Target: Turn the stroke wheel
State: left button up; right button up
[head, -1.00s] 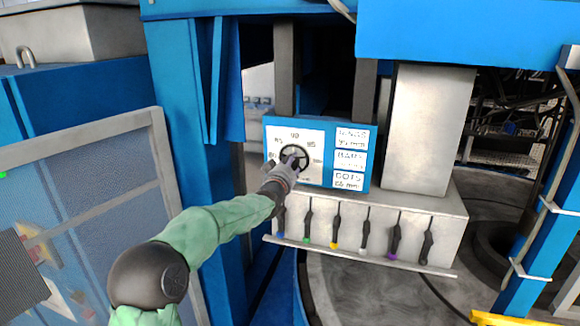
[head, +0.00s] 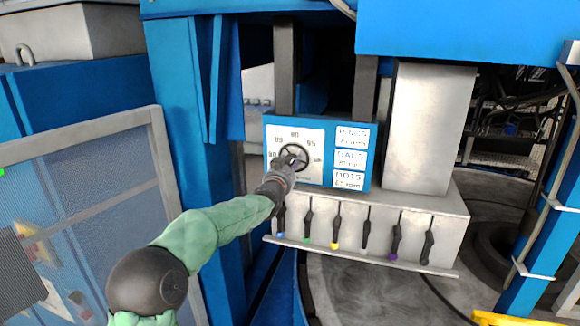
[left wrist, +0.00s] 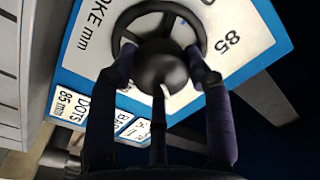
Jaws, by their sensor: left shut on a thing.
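The black stroke wheel (head: 303,153) sits on a white dial face (head: 311,139) with numbers around it, on the blue panel (head: 268,124). Three white labels are stacked at the panel's right; the lowest reads DOTS (head: 349,179). My left gripper (head: 291,163) is at the wheel, covering its lower left part. In the left wrist view, the gripper's fingers (left wrist: 163,75) are shut on the stroke wheel (left wrist: 199,30) around its dark hub, with "85" and "STROKE mm" lettering beside it. My right gripper is not in view.
A grey block (head: 428,128) stands right of the panel. A blue column and a mesh guard (head: 90,215) stand at the left.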

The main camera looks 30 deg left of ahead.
pick_arm(q)
jog(key=shift+f+m, duration=0.25)
jog(key=shift+m, duration=0.85)
jog(key=o, duration=1)
jog(key=shift+o, duration=0.8)
jog(key=shift+r, duration=0.1)
jog(key=shift+s+r, duration=0.1)
jog(key=v, duration=1.2)
